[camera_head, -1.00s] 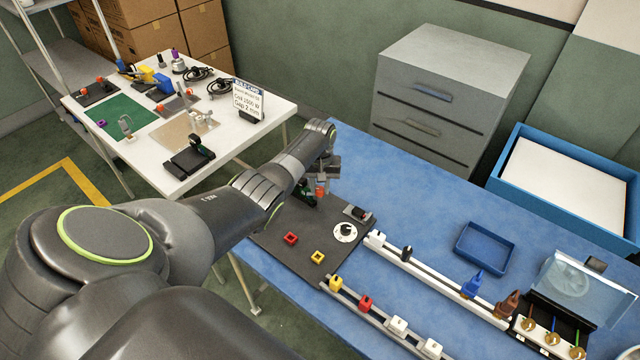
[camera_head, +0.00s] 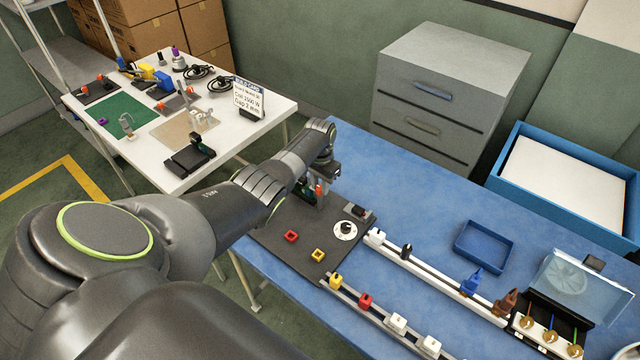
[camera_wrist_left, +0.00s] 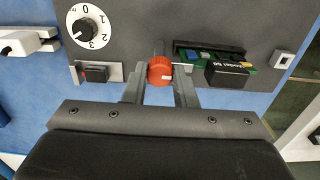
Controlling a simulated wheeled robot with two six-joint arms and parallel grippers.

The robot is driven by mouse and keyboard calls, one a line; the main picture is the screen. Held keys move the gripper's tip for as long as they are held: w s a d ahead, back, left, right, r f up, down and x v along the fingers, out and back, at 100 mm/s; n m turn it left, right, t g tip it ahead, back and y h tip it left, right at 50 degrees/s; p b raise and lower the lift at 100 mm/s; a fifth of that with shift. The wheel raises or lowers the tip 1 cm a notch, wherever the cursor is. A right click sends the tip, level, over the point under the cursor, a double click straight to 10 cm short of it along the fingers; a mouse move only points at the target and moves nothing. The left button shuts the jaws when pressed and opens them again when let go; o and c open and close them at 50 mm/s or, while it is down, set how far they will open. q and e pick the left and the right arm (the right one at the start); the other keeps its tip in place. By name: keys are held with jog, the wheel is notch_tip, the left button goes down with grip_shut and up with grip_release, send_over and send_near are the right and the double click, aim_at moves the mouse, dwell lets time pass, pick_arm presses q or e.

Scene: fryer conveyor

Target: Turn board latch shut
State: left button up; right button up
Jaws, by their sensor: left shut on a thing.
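The board latch is a red knob (camera_wrist_left: 160,71) with a white mark, on the dark panel (camera_wrist_left: 140,20) beside the green circuit board (camera_wrist_left: 203,57). My left gripper (camera_wrist_left: 161,80) has its two fingers on either side of the red knob and is shut on it. In the head view the left gripper (camera_head: 322,192) is at the far part of the panel (camera_head: 270,240), and the red knob (camera_head: 319,189) shows in part beside its fingers. The circuit board is mostly hidden there by the arm. My right gripper is not in view.
A white dial (camera_head: 345,230) and a rocker switch (camera_head: 361,211) sit on the panel near the gripper. White rails (camera_head: 440,277) with connectors run to the right. The blue table behind is clear.

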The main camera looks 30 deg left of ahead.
aim_at(320, 187)
pick_arm(q)
jog(key=shift+w+r, duration=0.1)
jog(key=shift+w, duration=0.05)
jog(key=o, duration=1)
jog(key=shift+r, duration=0.55)
notch_tip(320, 187, up, 16)
jog(key=b, duration=0.1)
jog(key=shift+r+b, duration=0.15)
jog(key=shift+b, duration=0.25)
